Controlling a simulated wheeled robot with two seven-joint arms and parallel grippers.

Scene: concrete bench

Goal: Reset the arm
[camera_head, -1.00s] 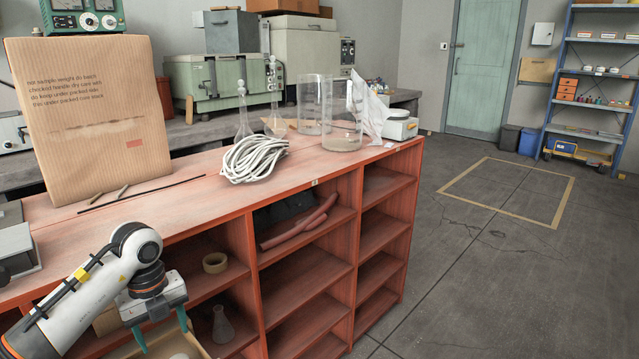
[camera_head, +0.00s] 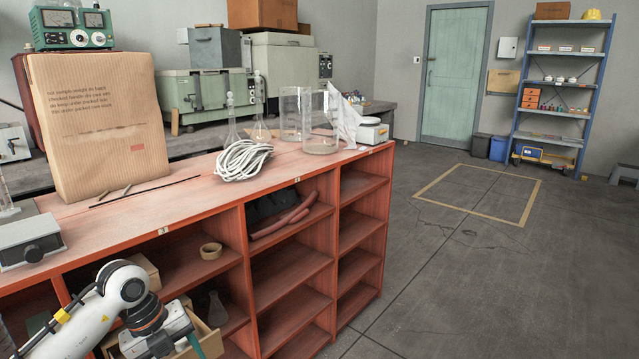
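My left arm comes in at the lower left, white and grey with a dark wrist. My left gripper (camera_head: 180,345) hangs low in front of the red shelf unit (camera_head: 246,275). Its teal fingers stand apart with nothing seen between them, though the bottom edge of the picture cuts off their tips. My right arm and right gripper are out of view.
On the unit's top are a cardboard package (camera_head: 98,125), a coiled white cable (camera_head: 242,160), glass beakers (camera_head: 321,125) and a grey box with a knob (camera_head: 30,240). A tape roll (camera_head: 210,251) and an open box sit inside, near my gripper.

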